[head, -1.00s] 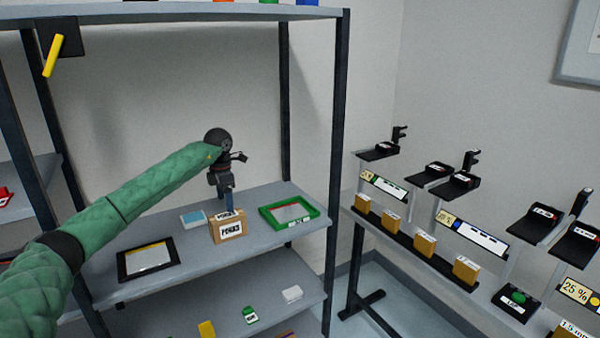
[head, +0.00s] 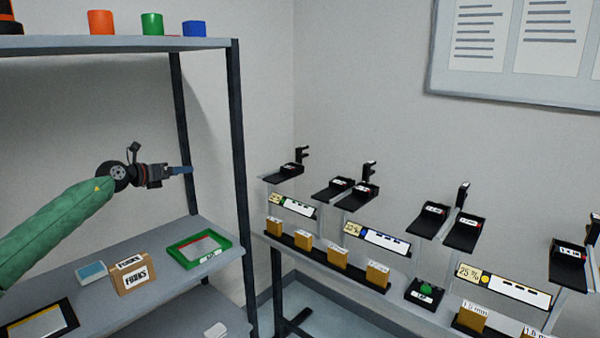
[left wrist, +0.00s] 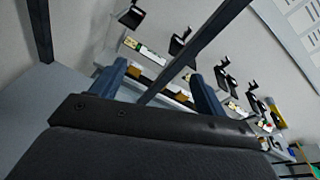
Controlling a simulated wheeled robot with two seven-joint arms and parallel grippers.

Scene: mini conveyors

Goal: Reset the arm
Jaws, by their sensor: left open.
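My left arm reaches in from the left in the head view, in a green sleeve. My left gripper (head: 186,170) is raised above the middle shelf, pointing right toward the rack's front post. Its blue fingers also show in the left wrist view (left wrist: 158,84), spread apart with nothing between them. A cardboard box labelled FORKS (head: 132,277) stands on the shelf below the gripper, apart from it. My right gripper is not in view.
The grey shelf (head: 110,311) also holds a green-rimmed tray (head: 232,247), a light blue item (head: 91,271) and a black-framed panel (head: 40,323). The rack's dark post (head: 241,180) stands right of the gripper. Mini conveyors (head: 436,218) with small boxes line the right.

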